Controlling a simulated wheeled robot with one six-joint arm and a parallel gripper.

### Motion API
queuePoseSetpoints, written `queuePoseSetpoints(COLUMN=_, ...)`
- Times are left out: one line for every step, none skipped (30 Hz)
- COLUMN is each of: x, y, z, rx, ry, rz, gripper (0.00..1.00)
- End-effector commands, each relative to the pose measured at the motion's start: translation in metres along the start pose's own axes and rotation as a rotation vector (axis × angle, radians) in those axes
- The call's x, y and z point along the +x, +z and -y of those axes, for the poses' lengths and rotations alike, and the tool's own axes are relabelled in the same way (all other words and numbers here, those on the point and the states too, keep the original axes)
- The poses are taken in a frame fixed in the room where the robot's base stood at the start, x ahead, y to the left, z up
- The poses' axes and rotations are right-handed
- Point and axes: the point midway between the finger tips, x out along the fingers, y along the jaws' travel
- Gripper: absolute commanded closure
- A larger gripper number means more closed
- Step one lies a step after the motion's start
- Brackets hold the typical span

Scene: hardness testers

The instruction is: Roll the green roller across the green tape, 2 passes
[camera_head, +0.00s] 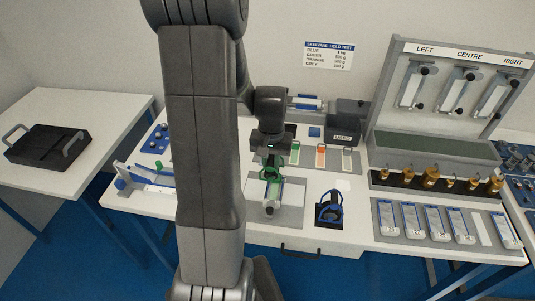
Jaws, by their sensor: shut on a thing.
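My gripper (271,157) is in the middle of the table, pointing down, and is shut on the green roller (271,172). The arm and gripper hide part of the roller. The green tape (273,191) is a narrow strip lying lengthwise on a pale plate (292,194) directly below and in front of the roller. The roller is at the far part of the tape; I cannot tell whether it touches it.
A blue roller (330,207) stands on a dark pad to the right. Behind are coloured sample strips (321,156) and a dark USED box (343,134). Brass weights (431,177) and a test stand (440,100) are at right. My arm hides the table's left-middle.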

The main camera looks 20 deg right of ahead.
Motion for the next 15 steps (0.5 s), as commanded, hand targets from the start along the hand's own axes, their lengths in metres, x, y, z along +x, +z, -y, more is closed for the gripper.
queuePoseSetpoints(x=0.002, y=0.0, z=0.0, rx=0.0, ry=0.0, rz=-0.001, gripper=1.0)
queuePoseSetpoints(x=0.004, y=0.0, z=0.0, rx=0.0, ry=0.0, rz=-0.001, gripper=1.0)
queuePoseSetpoints(x=0.006, y=0.0, z=0.0, rx=0.0, ry=0.0, rz=-0.001, gripper=1.0)
queuePoseSetpoints(x=0.008, y=0.0, z=0.0, rx=0.0, ry=0.0, rz=-0.001, gripper=1.0)
queuePoseSetpoints(x=0.01, y=0.0, z=0.0, rx=0.0, ry=0.0, rz=-0.001, gripper=1.0)
queuePoseSetpoints(x=0.013, y=0.0, z=0.0, rx=0.0, ry=0.0, rz=-0.001, gripper=1.0)
queuePoseSetpoints(x=0.016, y=-0.001, z=0.0, rx=0.0, ry=0.0, rz=-0.001, gripper=1.0)
queuePoseSetpoints(x=0.019, y=-0.001, z=0.0, rx=0.0, ry=0.0, rz=-0.001, gripper=1.0)
queuePoseSetpoints(x=0.023, y=-0.001, z=0.0, rx=0.0, ry=0.0, rz=-0.001, gripper=1.0)
queuePoseSetpoints(x=0.026, y=-0.001, z=0.0, rx=0.0, ry=0.0, rz=-0.001, gripper=1.0)
queuePoseSetpoints(x=0.029, y=-0.001, z=0.0, rx=-0.001, ry=0.0, rz=-0.001, gripper=1.0)
queuePoseSetpoints(x=0.034, y=-0.001, z=0.0, rx=-0.001, ry=0.0, rz=-0.001, gripper=1.0)
queuePoseSetpoints(x=0.037, y=-0.001, z=0.0, rx=-0.001, ry=0.0, rz=-0.001, gripper=1.0)
queuePoseSetpoints(x=0.04, y=-0.001, z=0.0, rx=-0.001, ry=0.0, rz=0.0, gripper=1.0)
queuePoseSetpoints(x=0.044, y=-0.001, z=0.0, rx=-0.001, ry=0.0, rz=0.0, gripper=1.0)
